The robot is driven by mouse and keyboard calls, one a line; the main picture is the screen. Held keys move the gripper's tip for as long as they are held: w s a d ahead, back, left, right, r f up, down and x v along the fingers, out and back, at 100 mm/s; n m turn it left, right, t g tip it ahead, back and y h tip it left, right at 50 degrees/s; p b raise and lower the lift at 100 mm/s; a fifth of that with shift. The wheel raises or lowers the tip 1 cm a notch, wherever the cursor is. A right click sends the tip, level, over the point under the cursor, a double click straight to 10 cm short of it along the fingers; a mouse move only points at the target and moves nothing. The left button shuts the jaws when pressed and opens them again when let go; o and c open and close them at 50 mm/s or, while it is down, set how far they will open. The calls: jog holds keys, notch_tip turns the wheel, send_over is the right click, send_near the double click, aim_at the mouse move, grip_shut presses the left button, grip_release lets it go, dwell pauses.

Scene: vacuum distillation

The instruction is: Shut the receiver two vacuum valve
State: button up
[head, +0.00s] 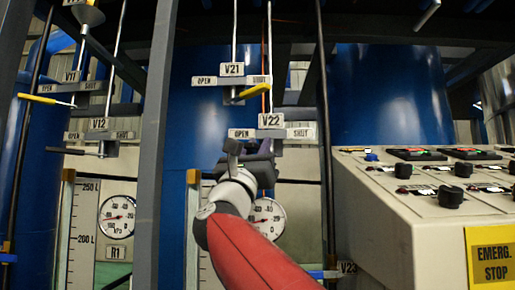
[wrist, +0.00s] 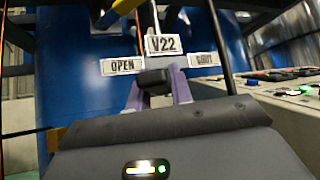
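The valve labelled V22 (head: 271,121) has an OPEN plate on its left and a SHUT plate on its right; its label also shows in the wrist view (wrist: 162,44). Its dark handle (wrist: 153,78) sticks out below the label, towards the wrist camera. My gripper (head: 236,165) is right at this handle. In the wrist view, the two purple fingers of my gripper (wrist: 158,88) stand apart, one on each side of the handle end. Whether they touch it is not clear. V21 (head: 232,69), with a yellow handle (head: 253,91), is just above.
A control console (head: 375,200) with knobs and an emergency stop sign (head: 493,258) stands close at the right. A round gauge (head: 267,219) is partly hidden behind my arm.

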grip_shut()
